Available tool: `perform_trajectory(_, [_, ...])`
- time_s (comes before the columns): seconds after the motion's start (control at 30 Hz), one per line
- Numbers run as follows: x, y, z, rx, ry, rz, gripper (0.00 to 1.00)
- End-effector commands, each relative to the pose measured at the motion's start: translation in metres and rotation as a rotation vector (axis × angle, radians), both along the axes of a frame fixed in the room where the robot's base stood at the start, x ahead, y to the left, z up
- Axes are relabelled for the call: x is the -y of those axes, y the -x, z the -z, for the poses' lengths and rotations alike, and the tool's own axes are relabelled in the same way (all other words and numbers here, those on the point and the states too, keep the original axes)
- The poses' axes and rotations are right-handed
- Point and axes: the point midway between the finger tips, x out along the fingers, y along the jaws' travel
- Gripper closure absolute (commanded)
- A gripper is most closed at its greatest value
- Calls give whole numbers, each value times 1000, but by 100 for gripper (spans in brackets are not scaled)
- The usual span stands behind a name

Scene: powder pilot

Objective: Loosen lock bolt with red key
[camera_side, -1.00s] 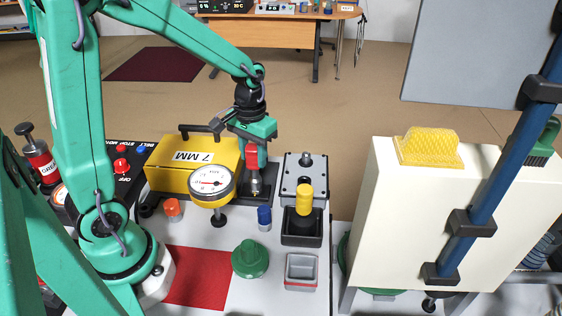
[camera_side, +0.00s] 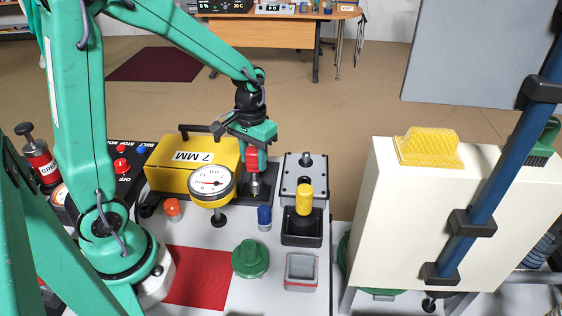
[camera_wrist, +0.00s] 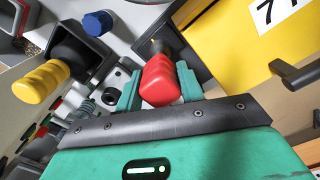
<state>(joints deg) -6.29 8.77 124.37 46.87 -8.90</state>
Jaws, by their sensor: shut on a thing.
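My gripper (camera_side: 255,157) is shut on the red key (camera_side: 251,160) and holds it upright. In the wrist view the key's red handle (camera_wrist: 161,81) sits between the two green fingers. Its dark lower end points at the black plate beside the yellow block marked 7 MM (camera_side: 196,165). In the side view a metal fitting (camera_side: 256,186), probably the lock bolt, shows right below the key. I cannot tell whether the key's tip is seated in it.
A dial gauge (camera_side: 211,184) stands close on the left. A yellow-handled tool (camera_side: 304,198) stands in a black holder on the right. A blue knob (camera_side: 264,213), an orange-red knob (camera_side: 173,207) and a green knob (camera_side: 250,257) are in front. A cream panel (camera_side: 400,225) stands further right.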

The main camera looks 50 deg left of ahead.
Motion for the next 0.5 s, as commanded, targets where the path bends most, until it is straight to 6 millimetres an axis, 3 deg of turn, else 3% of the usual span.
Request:
perform_trajectory(0.1, [0,0,2,1,0,0,93])
perform_trajectory(0.13, [0,0,2,1,0,0,58])
perform_trajectory(0.23, [0,0,1,1,0,0,39])
perform_trajectory(0.5, [0,0,2,-1,0,0,37])
